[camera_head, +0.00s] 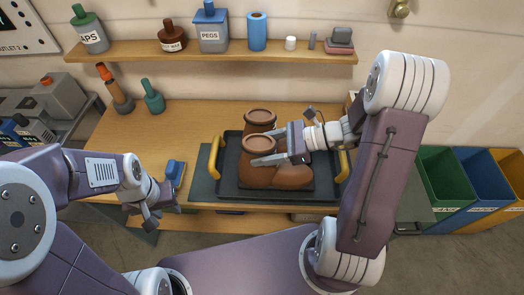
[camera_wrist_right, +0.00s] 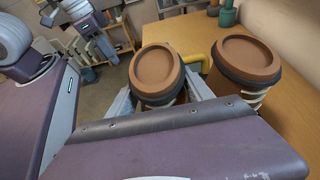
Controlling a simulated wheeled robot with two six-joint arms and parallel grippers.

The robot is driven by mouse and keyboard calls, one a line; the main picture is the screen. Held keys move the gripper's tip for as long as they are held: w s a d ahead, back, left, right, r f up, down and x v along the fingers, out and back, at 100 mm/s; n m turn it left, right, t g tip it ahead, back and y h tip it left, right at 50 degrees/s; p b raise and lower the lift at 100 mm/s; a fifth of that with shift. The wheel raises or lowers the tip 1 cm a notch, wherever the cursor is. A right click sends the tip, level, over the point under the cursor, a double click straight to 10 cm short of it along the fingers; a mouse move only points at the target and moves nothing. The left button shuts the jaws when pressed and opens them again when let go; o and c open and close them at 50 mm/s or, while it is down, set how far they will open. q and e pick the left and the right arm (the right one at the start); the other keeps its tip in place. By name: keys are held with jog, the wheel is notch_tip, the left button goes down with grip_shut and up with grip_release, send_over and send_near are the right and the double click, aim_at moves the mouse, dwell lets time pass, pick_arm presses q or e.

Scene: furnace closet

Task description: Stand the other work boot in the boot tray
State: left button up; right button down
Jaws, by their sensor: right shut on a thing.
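The dark boot tray (camera_head: 228,187) with yellow handles lies on the wooden bench. One brown work boot (camera_head: 260,115) stands upright at the back of the tray. The other work boot (camera_head: 259,144) is upright in front of it, over the tray, with its toe to the right; I cannot tell whether its sole touches the tray floor. My right gripper (camera_head: 272,146) is shut on this front boot's upper shaft. In the right wrist view the held boot's top (camera_wrist_right: 156,72) is between the fingers, with the back boot (camera_wrist_right: 246,58) beside it. My left gripper (camera_head: 152,215) is low, left of the tray; its jaw gap is unclear.
A shelf (camera_head: 215,51) above the bench holds bottles, a PEGS container and small items. A blue object (camera_head: 175,172) lies near my left gripper. Orange and teal bottles (camera_head: 152,97) stand at the bench's back left. Coloured bins (camera_head: 448,183) are at the right.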

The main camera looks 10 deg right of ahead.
jog(key=shift+f, duration=0.45)
jog(key=shift+c, duration=2.1)
grip_release()
jog(key=v, duration=1.2)
